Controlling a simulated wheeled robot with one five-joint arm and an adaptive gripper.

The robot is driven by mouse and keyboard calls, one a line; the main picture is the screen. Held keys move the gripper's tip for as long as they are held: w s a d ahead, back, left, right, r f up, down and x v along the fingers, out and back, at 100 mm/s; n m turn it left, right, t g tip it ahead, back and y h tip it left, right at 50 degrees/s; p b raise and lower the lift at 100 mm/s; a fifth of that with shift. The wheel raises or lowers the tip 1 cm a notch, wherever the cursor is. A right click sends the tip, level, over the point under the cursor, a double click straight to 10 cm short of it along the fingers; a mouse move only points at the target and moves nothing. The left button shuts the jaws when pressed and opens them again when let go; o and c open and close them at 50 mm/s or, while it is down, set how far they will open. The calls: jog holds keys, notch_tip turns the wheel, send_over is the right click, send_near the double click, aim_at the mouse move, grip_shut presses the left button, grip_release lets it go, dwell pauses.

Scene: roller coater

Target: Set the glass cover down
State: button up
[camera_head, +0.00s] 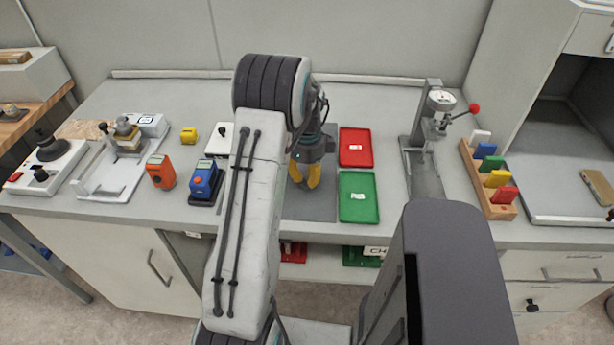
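My gripper (304,176), with yellow fingers, points down over the grey mat (312,212) near the middle of the bench. Its fingers are close together, and I cannot tell whether they hold anything. I cannot make out a glass cover in this view. It may be too clear to see, or hidden behind my arm or fingers. My arm covers the left part of the mat.
A red tray (368,140) and a green tray (370,207) lie right of the mat. A dial gauge stand (425,150) and a rack of coloured blocks (479,183) stand farther right. A blue meter (203,182) and an orange meter (160,171) stand left.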

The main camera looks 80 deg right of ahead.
aim_at(307, 173)
jog(key=shift+o, duration=1.1)
jog(key=shift+f, duration=0.1)
notch_tip(307, 173, up, 13)
jog(key=shift+f, duration=0.2)
